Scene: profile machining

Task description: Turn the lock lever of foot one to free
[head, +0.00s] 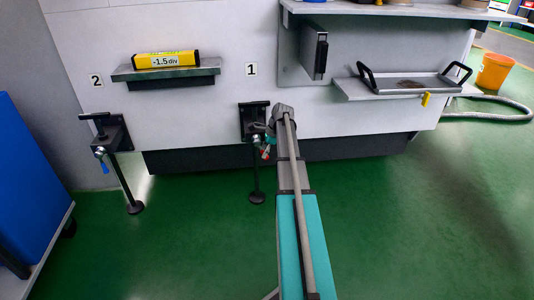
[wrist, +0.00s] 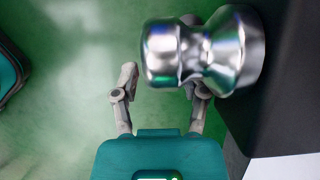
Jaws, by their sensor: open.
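Foot one (head: 252,118) is the black bracket with a screw leg under the label "1" on the machine's grey wall, in the head view. A small red part, seemingly its lock lever (head: 265,154), shows beside the leg, partly hidden by my arm. My gripper (head: 268,141) is close to it there, small and mostly covered. In the wrist view my gripper (wrist: 162,85) is open, with two grey fingers apart. A shiny metal fitting (wrist: 195,52) fills the upper right and covers the right fingertip; I cannot tell whether they touch. The lever does not show in the wrist view.
Foot two (head: 108,135) with a blue lever stands at the left. A yellow level (head: 165,60) reading "-1.5 div" lies on a shelf above. A handled tray (head: 405,86) sits at the right, near an orange bucket (head: 494,71). The green floor is clear in front.

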